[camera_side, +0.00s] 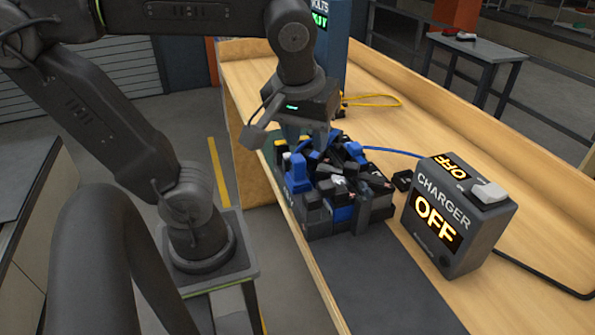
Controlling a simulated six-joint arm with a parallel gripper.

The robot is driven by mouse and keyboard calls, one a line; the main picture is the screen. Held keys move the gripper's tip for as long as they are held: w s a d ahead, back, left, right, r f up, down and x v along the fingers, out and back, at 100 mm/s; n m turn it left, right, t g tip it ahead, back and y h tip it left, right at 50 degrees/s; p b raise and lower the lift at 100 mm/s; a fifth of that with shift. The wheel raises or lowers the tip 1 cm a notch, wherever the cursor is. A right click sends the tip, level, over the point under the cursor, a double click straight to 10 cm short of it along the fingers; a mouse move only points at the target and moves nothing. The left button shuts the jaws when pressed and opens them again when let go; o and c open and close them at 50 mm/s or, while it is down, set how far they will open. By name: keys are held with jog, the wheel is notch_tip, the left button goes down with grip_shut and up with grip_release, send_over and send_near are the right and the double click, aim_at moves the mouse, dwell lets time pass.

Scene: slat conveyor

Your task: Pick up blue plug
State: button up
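A crowded cluster of black, grey and blue parts (343,190) sits on the bench. A bright blue, plug-like piece (297,174) stands at its left side. More blue shows near the top of the cluster, and I cannot tell which blue piece is the plug. A blue cable (392,152) runs from behind the charger box into the cluster. My gripper (306,138) points down over the back left of the cluster, close above the parts. Its fingertips blend into the dark and blue pieces, so its opening and any contact are unclear.
The charger box (433,222) reading "OFF" stands right of the cluster. A blue unit with a green display (332,45) stands behind my gripper. A yellow cable (375,100) lies on the wooden bench (400,128). A dark mat (385,285) in front is clear.

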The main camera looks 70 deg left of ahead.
aim_at(298, 157)
jog(key=a+f+n+y, duration=0.1)
jog(key=n, duration=0.2)
jog(key=a+f+n+g, duration=0.1)
jog(key=n, duration=0.2)
jog(key=a+f+n+g+y, duration=0.1)
jog(key=a+f+n, duration=0.1)
jog(key=n, duration=0.1)
jog(key=shift+w+y, duration=0.15)
jog(key=shift+y, duration=0.15)
jog(key=shift+x, duration=2.6)
jog(key=shift+a, duration=0.1)
jog(key=shift+c, duration=0.2)
grip_shut()
jog(key=shift+w+r, duration=0.1)
jog(key=shift+r, duration=0.05)
